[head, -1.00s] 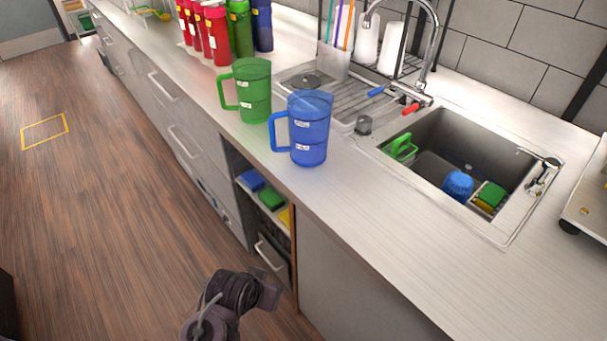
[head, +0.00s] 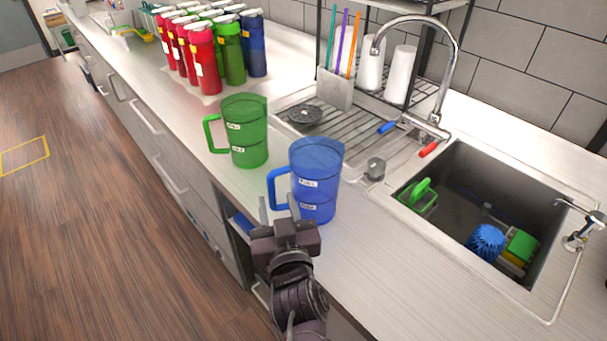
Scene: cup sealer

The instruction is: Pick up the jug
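Two jugs stand upright on the counter, a blue jug (head: 316,180) nearer me and a green jug (head: 246,130) behind it to the left. Both have their handles on the left side. My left gripper (head: 279,203) is open, its two fingers apart just at the lower part of the blue jug's handle (head: 275,188). I cannot tell whether the fingers touch the handle. The gripper hides a little of the counter's front edge below the jug. My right gripper is not in view.
A sink (head: 480,210) with a blue brush (head: 487,241) lies to the right. A tap (head: 452,75) and drying rack stand behind the jugs. Several red, green and blue bottles (head: 204,60) stand at the back left. The counter right of the blue jug is clear.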

